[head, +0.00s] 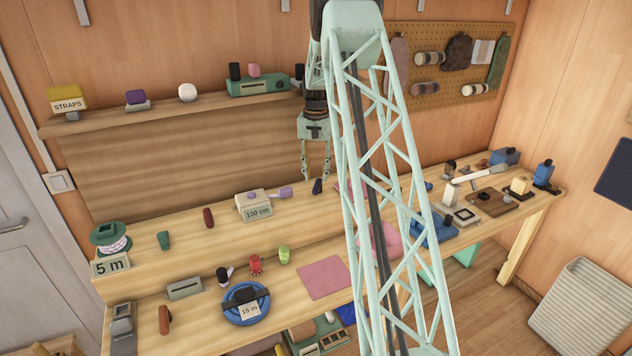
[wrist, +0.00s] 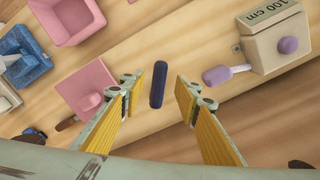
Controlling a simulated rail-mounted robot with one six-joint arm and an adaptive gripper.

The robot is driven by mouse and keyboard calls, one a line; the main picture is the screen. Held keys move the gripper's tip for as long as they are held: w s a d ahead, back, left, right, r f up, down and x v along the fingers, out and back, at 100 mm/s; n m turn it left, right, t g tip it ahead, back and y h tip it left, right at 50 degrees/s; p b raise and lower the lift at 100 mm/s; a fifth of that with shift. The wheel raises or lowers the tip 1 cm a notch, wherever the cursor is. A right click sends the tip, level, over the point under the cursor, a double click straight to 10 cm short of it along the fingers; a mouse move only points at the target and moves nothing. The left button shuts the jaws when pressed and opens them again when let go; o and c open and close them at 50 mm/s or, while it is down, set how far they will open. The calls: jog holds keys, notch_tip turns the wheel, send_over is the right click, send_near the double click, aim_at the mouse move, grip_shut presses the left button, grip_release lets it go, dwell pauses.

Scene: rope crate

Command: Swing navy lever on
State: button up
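A navy, rounded bar (head: 317,186), the navy piece nearest my gripper, shows at the back of the workbench, right of the 100 cm box. It also shows in the wrist view (wrist: 158,84), between and beyond my fingertips. I cannot tell whether it is a lever fixed to the bench or a loose piece. My gripper (head: 315,174) hangs just above it, pointing down. In the wrist view its two yellow-padded fingers (wrist: 158,96) are wide apart, with nothing held. No contact with the navy bar shows.
Pink pieces, including a pink block (wrist: 86,90) and a pink open container (wrist: 75,20), lie on the other side. A shelf (head: 180,112) runs behind. My arm hides part of the bench.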

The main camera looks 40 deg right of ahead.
jog(key=shift+r, duration=1.35)
jog(key=shift+c, duration=0.4)
